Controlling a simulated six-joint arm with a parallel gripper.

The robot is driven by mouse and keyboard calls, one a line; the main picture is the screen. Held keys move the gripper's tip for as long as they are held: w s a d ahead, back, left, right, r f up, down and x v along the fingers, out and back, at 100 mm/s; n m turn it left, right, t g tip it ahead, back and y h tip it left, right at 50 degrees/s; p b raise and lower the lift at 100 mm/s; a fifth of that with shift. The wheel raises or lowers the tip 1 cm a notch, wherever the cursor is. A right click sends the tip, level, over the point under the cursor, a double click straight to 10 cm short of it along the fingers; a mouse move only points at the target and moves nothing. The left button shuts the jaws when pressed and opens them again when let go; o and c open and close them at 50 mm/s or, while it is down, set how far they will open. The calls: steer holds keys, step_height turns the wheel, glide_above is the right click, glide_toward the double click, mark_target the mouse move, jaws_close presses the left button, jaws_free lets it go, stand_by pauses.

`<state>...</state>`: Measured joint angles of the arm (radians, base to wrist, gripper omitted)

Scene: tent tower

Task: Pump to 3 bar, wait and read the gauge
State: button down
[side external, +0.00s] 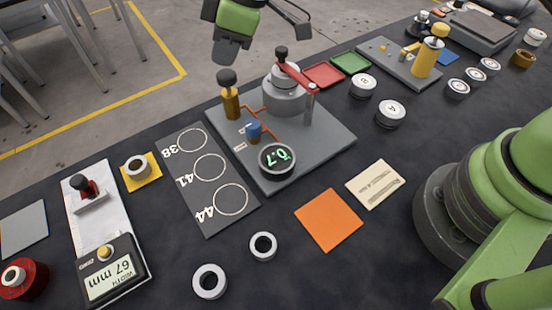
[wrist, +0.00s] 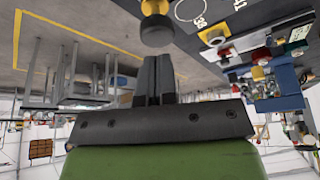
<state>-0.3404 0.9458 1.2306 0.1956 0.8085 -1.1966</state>
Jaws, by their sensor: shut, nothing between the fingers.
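The pump station is a grey plate (side external: 325,142) with a brass cylinder (side external: 231,104) topped by a dark round knob (side external: 227,77) at its left. A round gauge (side external: 277,160) at the plate's front shows green digits that appear to read 0.7. A blue knob (side external: 254,131) sits on the copper pipe between them. A grey cylindrical chamber (side external: 284,95) stands behind, with a red bar and a black knob on top. My gripper (side external: 226,60) is shut and empty, just above and behind the pump knob, apart from it. In the wrist view, my shut fingers (wrist: 156,62) point toward the dark knob (wrist: 156,32).
Red (side external: 323,75) and green (side external: 351,62) trays lie behind the plate. Marked discs (side external: 390,114) stand to its right. A mat with rings (side external: 206,170), a width gauge (side external: 110,282), loose rings (side external: 209,281) and an orange square (side external: 329,220) lie in front and left.

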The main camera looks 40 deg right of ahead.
mark_target(227, 74)
steer(key=shift+f, duration=1.95)
steer(key=shift+r, duration=1.95)
steer(key=shift+f, duration=0.1)
steer(key=shift+f, duration=1.9)
steer(key=shift+r, duration=2)
